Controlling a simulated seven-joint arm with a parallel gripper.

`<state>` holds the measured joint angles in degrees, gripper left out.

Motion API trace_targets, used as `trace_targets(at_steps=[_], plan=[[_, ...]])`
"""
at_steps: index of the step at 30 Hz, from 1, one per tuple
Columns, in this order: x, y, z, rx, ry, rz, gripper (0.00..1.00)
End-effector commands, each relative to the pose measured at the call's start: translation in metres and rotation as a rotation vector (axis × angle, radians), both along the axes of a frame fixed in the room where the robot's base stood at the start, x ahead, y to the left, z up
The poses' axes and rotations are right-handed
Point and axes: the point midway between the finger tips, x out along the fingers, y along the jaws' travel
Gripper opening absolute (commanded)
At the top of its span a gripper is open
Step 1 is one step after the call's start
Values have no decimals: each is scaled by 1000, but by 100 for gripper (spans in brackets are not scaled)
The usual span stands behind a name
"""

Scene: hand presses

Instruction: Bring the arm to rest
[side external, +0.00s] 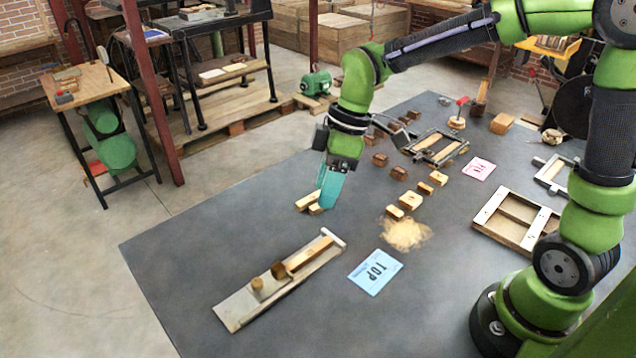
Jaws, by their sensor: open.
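My gripper (329,188), with teal fingers, points down above the dark table (190,250), left of its middle. It is open and I see nothing held in it. The near finger overlaps the far one in this view, so the gap is hard to see. Small light wood pieces (305,201) lie just below and left of the fingertips. I cannot tell whether the fingers touch them.
A long board with a wooden bar and knobs (232,310) lies at the front left. Beside it are a blue card (375,272) and sawdust (404,233). Several wood blocks (410,202), a pink card (478,169) and a wooden frame (490,207) lie to the right.

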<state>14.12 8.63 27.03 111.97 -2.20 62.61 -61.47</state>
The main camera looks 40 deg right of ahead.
Motion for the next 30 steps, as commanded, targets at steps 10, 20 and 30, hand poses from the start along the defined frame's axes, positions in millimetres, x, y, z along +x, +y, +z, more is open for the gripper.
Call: trace_targets(at_steps=[10, 20, 30], plan=[[-79, -75, 43, 82, -83, -993, 49], [-124, -94, 69, 298, -183, -1196, 49], [-125, -91, 76, 314, -202, -1181, 49]])
